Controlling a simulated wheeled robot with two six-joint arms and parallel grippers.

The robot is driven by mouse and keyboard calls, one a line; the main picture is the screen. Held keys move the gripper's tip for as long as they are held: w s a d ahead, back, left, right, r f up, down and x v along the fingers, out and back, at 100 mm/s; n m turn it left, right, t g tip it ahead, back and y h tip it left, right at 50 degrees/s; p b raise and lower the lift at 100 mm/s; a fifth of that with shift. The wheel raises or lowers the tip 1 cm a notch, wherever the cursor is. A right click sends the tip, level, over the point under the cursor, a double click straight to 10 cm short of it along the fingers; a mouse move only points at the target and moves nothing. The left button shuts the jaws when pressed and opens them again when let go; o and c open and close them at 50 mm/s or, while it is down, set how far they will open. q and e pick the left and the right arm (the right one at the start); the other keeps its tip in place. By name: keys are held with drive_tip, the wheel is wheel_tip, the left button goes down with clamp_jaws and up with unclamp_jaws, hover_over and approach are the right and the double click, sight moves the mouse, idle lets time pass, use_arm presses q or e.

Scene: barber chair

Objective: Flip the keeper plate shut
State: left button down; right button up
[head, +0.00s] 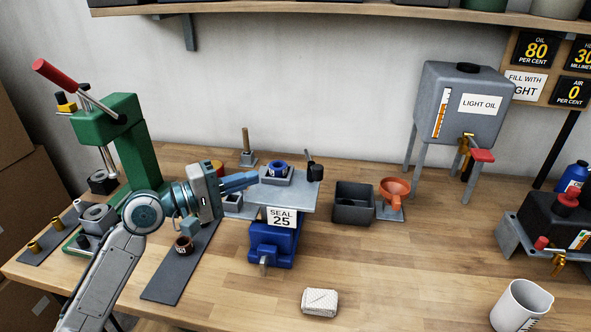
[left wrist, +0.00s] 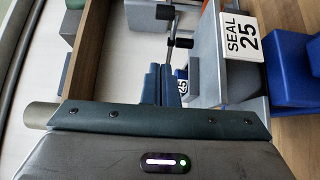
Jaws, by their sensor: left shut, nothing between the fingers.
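A blue vise-like fixture (head: 272,243) with a "SEAL 25" label (head: 281,217) carries a grey top plate (head: 298,200). On it, a blue ring (head: 277,168) sits in a grey block. A dark upright piece with a black knob (head: 315,171) stands at the plate's right end; it looks like the raised keeper plate, but its hinge is unclear. A dark bar with a knob (left wrist: 172,30) also shows in the left wrist view. My left gripper (head: 256,178) is shut and empty, its blue fingers pointing right, just left of the ring block. Contact cannot be told.
A green press (head: 133,140) stands left. A dark mat (head: 182,262) with a small brown cup lies below my arm. A black bin (head: 353,204) and orange funnel (head: 395,190) stand right of the fixture. A white patterned block (head: 320,302) lies in front.

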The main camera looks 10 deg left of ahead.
use_arm(q)
drive_tip(key=p+x, duration=0.1)
drive_tip(key=x, duration=0.2)
drive_tip(key=p+x, duration=0.1)
drive_tip(key=x, duration=0.2)
drive_tip(key=shift+r, duration=0.2)
drive_tip(key=d, duration=0.1)
drive_tip(key=d+p, duration=0.1)
drive_tip(key=d, duration=0.1)
drive_tip(key=shift+w+f, duration=0.1)
drive_tip(key=shift+w, duration=0.3)
drive_tip(key=shift+s+d+f+p, duration=0.1)
drive_tip(key=shift+d+p, duration=0.5)
drive_tip(key=shift+d, duration=0.35)
use_arm(e)
drive_tip(key=shift+s+r, duration=0.35)
drive_tip(key=shift+r, duration=0.3)
drive_tip(key=shift+s+r, duration=0.3)
drive_tip(key=shift+r, duration=0.35)
drive_tip(key=shift+s+r, duration=0.35)
drive_tip(key=shift+r, duration=0.3)
